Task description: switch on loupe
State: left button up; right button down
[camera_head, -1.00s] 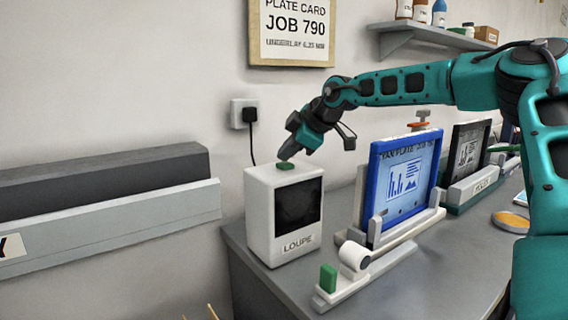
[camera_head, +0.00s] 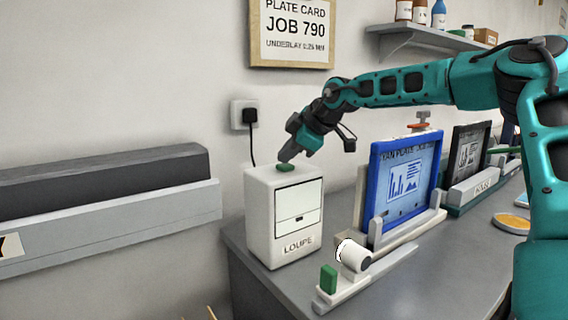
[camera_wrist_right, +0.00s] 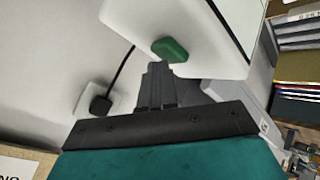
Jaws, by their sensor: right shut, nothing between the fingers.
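The loupe (camera_head: 262,215) is a white box labelled LOUPE at the left end of the grey table. Its front screen (camera_head: 298,205) is lit white with a dark line across it. A green button (camera_head: 285,168) sits on its top; the button also shows in the right wrist view (camera_wrist_right: 170,49). My right gripper (camera_head: 284,158) is shut and empty, with its fingertips at the button. In the right wrist view the fingertips (camera_wrist_right: 158,68) are right beside the button; whether they touch it I cannot tell. My left gripper is not in view.
A blue-framed plate (camera_head: 405,180) stands in a holder right of the loupe, with a dark-framed plate (camera_head: 467,152) behind. A white roller with a green block (camera_head: 328,278) lies in front. The loupe's cord runs to a wall socket (camera_head: 243,114).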

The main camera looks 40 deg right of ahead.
aim_at(288, 165)
jog(key=shift+r, duration=0.15)
jog(key=shift+r+p, duration=2)
jog(key=shift+r, duration=1)
jog(key=shift+f, duration=0.1)
